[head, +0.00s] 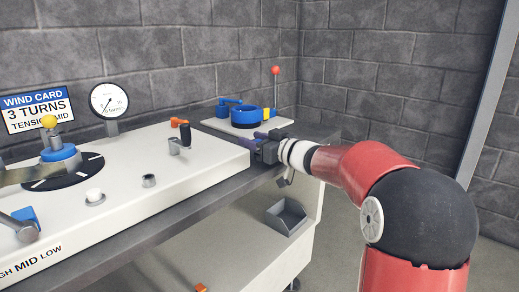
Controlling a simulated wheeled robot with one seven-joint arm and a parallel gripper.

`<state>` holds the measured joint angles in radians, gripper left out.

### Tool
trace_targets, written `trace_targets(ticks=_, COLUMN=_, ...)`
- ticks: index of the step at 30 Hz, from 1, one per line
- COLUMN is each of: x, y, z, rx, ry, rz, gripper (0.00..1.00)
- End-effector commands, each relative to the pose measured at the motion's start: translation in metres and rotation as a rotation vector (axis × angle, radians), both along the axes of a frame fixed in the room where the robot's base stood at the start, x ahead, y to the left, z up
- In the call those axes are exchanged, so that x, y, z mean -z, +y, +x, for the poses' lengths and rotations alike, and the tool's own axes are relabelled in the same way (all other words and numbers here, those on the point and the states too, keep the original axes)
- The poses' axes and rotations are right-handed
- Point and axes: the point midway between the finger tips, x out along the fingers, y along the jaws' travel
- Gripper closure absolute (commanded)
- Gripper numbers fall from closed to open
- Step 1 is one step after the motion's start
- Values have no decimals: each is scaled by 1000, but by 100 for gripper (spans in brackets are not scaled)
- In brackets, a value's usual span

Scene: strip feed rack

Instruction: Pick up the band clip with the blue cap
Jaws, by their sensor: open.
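My gripper (257,139) is at the right end of the white bench panel, in front of a white plate with blue parts. Its dark purple jaws are open, and I see nothing held between them. No part can be clearly identified as the band clip with the blue cap. Blue parts in view are a round blue piece (245,117) and a smaller blue piece (228,102) on the white plate, a blue block (25,217) at the front left of the panel, and a blue ring (60,154) under a yellow knob. My gripper partly hides the plate's front edge.
The white panel (130,205) carries a black-handled crank (185,134), a dial gauge (109,100) and a wind card sign (37,109). A red-tipped post (276,88) stands behind the plate. A grey bin (286,216) is below my gripper. A small orange piece (201,287) lies low down.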

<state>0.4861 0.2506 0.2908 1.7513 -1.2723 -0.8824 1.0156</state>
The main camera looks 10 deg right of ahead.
Motion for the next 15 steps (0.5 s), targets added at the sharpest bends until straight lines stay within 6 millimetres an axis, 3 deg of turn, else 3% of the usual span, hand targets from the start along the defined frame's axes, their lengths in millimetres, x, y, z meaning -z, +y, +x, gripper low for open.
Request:
trace_targets(ticks=6, x=0, y=0, z=1, rx=1, ry=-1, rz=-1, gripper=55)
trace_targets(ticks=15, x=0, y=0, z=0, rx=1, ry=-1, rz=-1, gripper=94)
